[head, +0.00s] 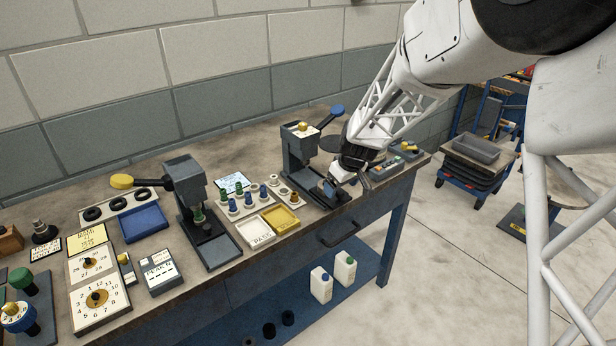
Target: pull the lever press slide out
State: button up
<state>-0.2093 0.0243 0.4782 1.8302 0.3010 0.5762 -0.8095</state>
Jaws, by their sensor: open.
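Two dark lever presses stand on the bench: the left press (187,190) has a lever with a yellow knob, and the right press (299,152) has a lever with a blue knob. A flat slide (220,251) lies at the front of the left press. The right press has a slide (326,196) at its front, near the bench edge, with a small blue piece on it. My gripper (350,182) points down at the front right of the right press, close to this slide. It is open. I cannot tell whether its fingers touch the slide.
Between the presses are a board of blue and green pegs (247,200), a white tray (255,233) and a yellow tray (281,218). A blue tray (143,223) lies left of the left press. A control box (404,150) stands right of my gripper. The bench's front edge is close.

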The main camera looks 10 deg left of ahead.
jog(key=shift+r, duration=2.75)
jog(key=shift+s+d+r, duration=0.1)
jog(key=shift+s+r, duration=0.05)
jog(key=shift+s, duration=0.05)
jog(key=s+d+r+m, duration=0.1)
jog(key=s+d+r, duration=0.3)
jog(key=s, duration=0.3)
jog(key=s+d+r+m+h, duration=0.1)
jog(key=s+d+r+m, duration=0.15)
jog(key=s, duration=0.35)
jog(key=s+d+r+m, duration=0.1)
jog(key=s+d+r, duration=0.35)
jog(key=s, duration=0.25)
jog(key=s+d+m, duration=0.2)
jog(key=s+d, duration=0.1)
jog(key=s, duration=0.8)
jog(key=s+d+m+h, duration=0.1)
jog(key=s+d, duration=0.3)
jog(key=s, duration=0.7)
jog(key=shift+d+m, duration=0.2)
jog(key=shift+m, duration=0.65)
jog(key=shift+h, duration=0.3)
